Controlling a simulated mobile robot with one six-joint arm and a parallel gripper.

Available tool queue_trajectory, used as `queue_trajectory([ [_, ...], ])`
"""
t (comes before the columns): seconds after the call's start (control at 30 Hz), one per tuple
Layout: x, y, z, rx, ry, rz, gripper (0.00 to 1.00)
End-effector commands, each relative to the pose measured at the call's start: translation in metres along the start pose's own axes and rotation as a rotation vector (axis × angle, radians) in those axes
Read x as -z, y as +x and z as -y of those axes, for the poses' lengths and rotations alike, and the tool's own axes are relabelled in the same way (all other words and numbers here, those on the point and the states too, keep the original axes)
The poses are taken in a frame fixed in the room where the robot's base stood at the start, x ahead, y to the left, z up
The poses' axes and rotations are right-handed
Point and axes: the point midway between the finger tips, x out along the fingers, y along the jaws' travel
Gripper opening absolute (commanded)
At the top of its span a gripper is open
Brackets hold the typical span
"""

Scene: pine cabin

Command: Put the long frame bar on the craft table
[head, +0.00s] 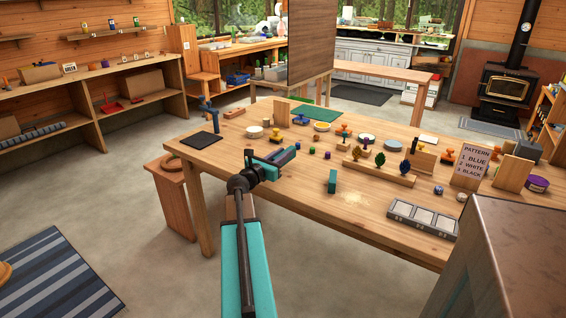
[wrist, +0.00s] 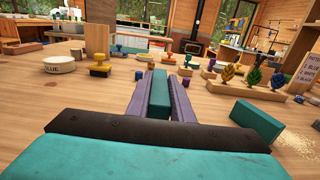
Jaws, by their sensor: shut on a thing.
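My gripper (head: 287,156) is over the left part of the craft table (head: 285,192). In the wrist view my gripper (wrist: 161,97) is shut on a teal bar (wrist: 157,92), which lies lengthwise between the two purple-grey fingers. It appears to be the long frame bar.
A wooden rack with leaf shapes (head: 380,172), a grey compartment tray (head: 422,218) and a pattern sign (head: 470,165) stand to the right. Stamps and bowls (head: 254,132) lie beyond my gripper. A black mat (head: 201,141) lies left. The near-left tabletop is clear.

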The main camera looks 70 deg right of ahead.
Motion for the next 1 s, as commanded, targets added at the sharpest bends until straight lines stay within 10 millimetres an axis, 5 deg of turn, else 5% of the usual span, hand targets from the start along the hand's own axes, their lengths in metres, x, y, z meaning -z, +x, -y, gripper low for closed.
queue_trajectory([
  [0.3, 0.002, 0.015, -0.004, 0.004, 0.0, 0.0, 0.0],
  [0.7, 0.035, 0.02, 0.006, 0.016, 0.0, 0.001, 0.0],
  [1.0, 0.036, 0.021, 0.007, 0.018, 0.0, 0.001, 0.0],
])
